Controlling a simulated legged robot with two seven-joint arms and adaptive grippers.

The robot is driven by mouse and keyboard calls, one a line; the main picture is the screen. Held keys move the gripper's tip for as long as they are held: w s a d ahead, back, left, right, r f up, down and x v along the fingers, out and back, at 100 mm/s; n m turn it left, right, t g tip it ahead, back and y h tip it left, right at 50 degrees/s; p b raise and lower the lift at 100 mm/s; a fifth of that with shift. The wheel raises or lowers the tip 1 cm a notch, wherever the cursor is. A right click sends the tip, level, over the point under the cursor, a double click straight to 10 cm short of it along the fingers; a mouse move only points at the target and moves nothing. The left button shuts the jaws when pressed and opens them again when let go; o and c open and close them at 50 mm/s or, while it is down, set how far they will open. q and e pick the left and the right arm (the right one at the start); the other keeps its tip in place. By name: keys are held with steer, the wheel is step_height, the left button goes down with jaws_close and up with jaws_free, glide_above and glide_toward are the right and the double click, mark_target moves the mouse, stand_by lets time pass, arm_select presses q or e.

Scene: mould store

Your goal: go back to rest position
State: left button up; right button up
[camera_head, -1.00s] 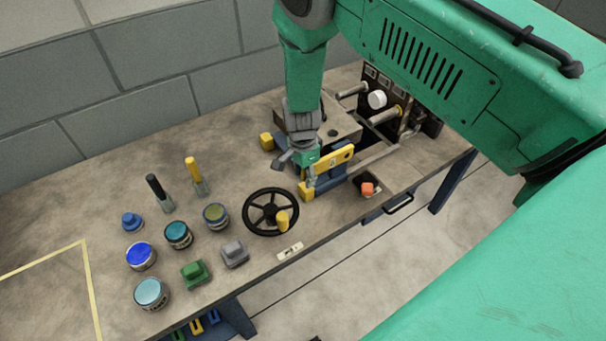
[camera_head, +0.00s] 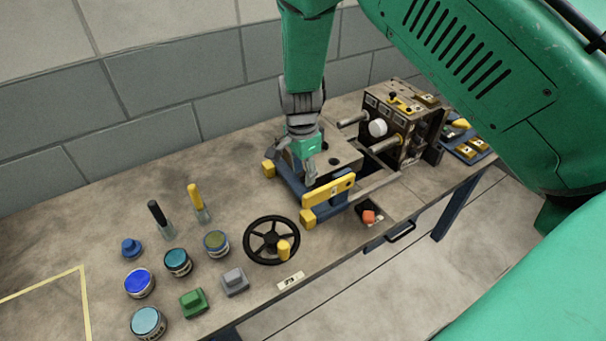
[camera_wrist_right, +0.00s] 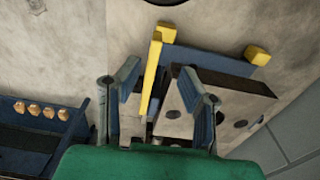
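My right gripper (camera_head: 298,170) hangs above the blue and grey mould fixture, behind its yellow bar (camera_head: 328,190) in the head view. In the right wrist view, its two fingers (camera_wrist_right: 158,78) are spread apart with nothing held between them. The yellow bar (camera_wrist_right: 153,75) shows in the gap between the fingers, beyond them. The fixture's grey block (camera_head: 338,160) is partly hidden behind the gripper in the head view. My left gripper is in neither view.
A black handwheel (camera_head: 272,240) stands in front of the fixture. Paint tins, such as a blue one (camera_head: 139,283), and green (camera_head: 193,303) and grey blocks stand to the left. A control box (camera_head: 405,125) stands right of the fixture. A block wall runs behind.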

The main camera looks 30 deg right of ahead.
steer(key=s+d+f+n+h, duration=0.1)
steer(key=s+d+f+n, duration=0.1)
steer(key=s+f+n, duration=0.6)
steer(key=s+d+f+n, duration=0.1)
steer(key=s+f, duration=0.4)
steer(key=s, duration=0.6)
steer(key=s+a+n+y, duration=0.1)
steer(key=s+a+n, duration=0.3)
steer(key=s+n, duration=0.7)
arm_select(q)
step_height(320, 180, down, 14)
steer(key=b, duration=1.3)
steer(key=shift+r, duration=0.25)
arm_select(e)
step_height(320, 180, down, 13)
steer(key=a+m, duration=0.1)
steer(key=shift+s+t, duration=0.25)
steer(key=shift+t, duration=0.05)
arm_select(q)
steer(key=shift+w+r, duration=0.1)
arm_select(e)
steer(key=shift+r, duration=0.1)
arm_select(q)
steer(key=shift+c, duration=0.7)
